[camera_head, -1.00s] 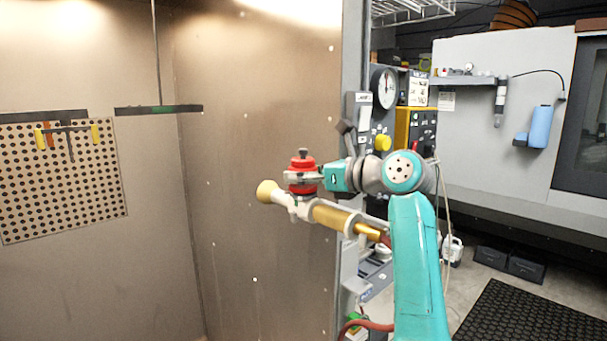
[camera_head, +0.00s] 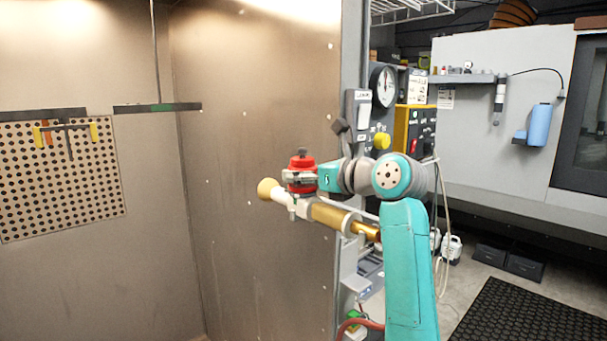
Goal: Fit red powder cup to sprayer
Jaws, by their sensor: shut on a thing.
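The red powder cup (camera_head: 301,162) is upright, with a dark knob on top. My gripper (camera_head: 297,176) reaches in from the right and is shut around the cup's middle. Red shows above and below the fingers. The sprayer (camera_head: 327,214) lies slightly tilted under the cup, with a pale yellow nozzle (camera_head: 267,189) at the left and a gold body running down to the right. The cup's lower end is right at the top of the sprayer. I cannot tell whether the two touch or how the cup is seated, as the fingers partly cover the joint.
The booth's metal side wall (camera_head: 255,260) stands behind the sprayer. A perforated panel (camera_head: 60,190) hangs at the left. The booth interior between is open.

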